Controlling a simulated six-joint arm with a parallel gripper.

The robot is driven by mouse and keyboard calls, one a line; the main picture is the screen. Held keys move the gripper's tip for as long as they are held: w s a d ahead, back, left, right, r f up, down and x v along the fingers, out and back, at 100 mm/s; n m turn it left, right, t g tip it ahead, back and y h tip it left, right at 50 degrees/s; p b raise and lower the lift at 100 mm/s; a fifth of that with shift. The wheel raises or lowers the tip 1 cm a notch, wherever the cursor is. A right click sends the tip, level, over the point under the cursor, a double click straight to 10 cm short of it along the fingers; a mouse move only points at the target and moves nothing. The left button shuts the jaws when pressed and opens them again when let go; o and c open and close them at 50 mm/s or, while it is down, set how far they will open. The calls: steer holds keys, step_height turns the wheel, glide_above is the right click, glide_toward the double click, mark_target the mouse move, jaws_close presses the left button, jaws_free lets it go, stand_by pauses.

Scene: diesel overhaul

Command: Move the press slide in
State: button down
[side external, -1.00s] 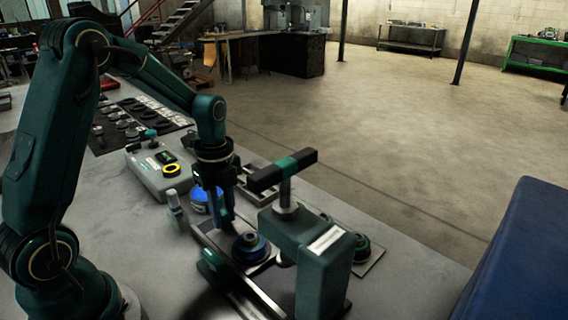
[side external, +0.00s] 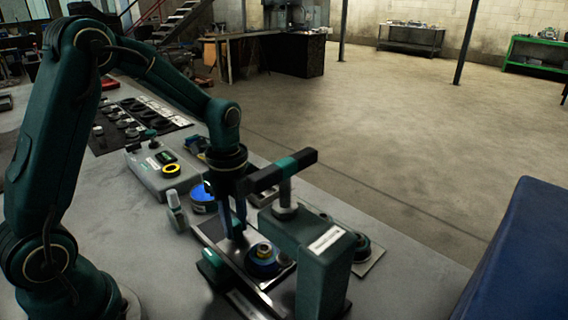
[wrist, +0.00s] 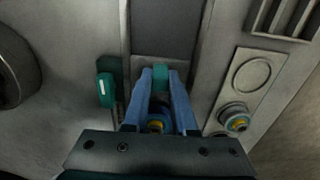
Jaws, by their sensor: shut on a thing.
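The press slide (side external: 210,229) is a dark flat plate on rails at the foot of the green press (side external: 325,262). It carries a round blue and black part with a brass centre (side external: 264,255), close beside the press body. The part also shows in the wrist view (wrist: 157,126), partly covered by my fingers. My gripper (side external: 238,234) reaches down onto the slide behind this part. In the wrist view my blue fingers (wrist: 160,78) are shut on a small teal tab (wrist: 160,72) at the slide's end. The press's inner side is hidden in the side view.
The press's black T-handle (side external: 285,172) stands close to my wrist. A teal lever (side external: 213,262) sits beside the rail. A grey gauge box (side external: 163,170), a blue disc (side external: 203,194) and a plate with a second round part (side external: 365,252) are nearby. The front bench is clear.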

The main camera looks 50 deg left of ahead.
steer(key=shift+d, duration=0.6)
steer(key=shift+d, duration=1.85)
steer(key=c, duration=0.8)
jaws_free()
steer(key=shift+o, duration=0.2)
steer(key=shift+r, duration=2.75)
steer(key=shift+r, duration=2)
